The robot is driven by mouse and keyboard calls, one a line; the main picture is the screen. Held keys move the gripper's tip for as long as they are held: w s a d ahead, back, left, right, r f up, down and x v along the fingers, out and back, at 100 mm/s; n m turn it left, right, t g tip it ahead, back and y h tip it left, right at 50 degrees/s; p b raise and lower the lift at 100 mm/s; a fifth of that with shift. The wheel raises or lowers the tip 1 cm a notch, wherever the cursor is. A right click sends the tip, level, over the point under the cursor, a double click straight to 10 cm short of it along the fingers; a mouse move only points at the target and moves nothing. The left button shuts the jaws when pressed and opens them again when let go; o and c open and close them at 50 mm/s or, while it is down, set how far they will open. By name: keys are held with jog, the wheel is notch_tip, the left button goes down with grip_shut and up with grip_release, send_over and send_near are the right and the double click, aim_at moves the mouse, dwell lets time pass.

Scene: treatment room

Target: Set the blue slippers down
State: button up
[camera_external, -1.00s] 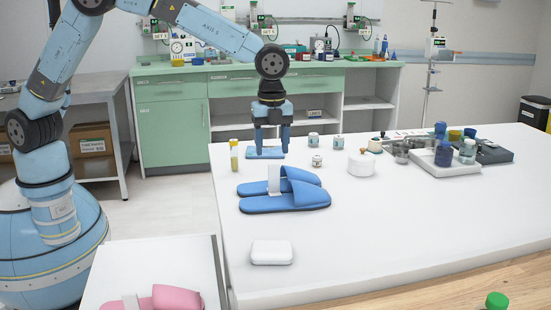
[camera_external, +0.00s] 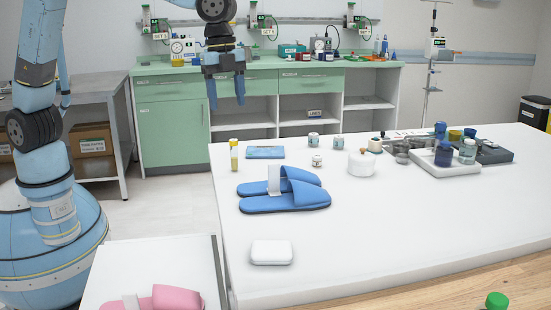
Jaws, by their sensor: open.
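The pair of blue slippers (camera_external: 290,200) lies on the white table (camera_external: 400,230), side by side with toes to the right. A white band or tag (camera_external: 273,180) stands up between them. My gripper (camera_external: 227,103) is open and empty, raised above and behind the table's far left corner. It is well apart from the slippers, up and to the left of them in the picture.
A flat blue packet (camera_external: 265,152), a yellow-capped vial (camera_external: 234,155) and several small jars are behind the slippers. A white box (camera_external: 271,252) is in front. Pink slippers (camera_external: 165,298) are on a separate surface at lower left. Trays with bottles (camera_external: 445,160) stand at the right.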

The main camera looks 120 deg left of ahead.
jog(key=s+d+r+n+t, duration=0.1)
jog(key=s+d+r+n, duration=0.1)
jog(key=s+d+r, duration=0.45)
jog(key=s+d+r+n+t, duration=0.1)
jog(key=s+d+r, duration=0.2)
jog(key=s+d, duration=0.6)
jog(key=s+d+f+n+t, duration=0.1)
jog(key=s+d, duration=0.2)
jog(key=s, duration=0.7)
jog(key=s+d+f+n+t, duration=0.1)
jog(key=s+d+n, duration=0.1)
jog(key=s, duration=0.8)
jog(key=shift+s+d+f+n, duration=0.3)
jog(key=shift+s+d+f, duration=0.05)
jog(key=shift+d, duration=0.25)
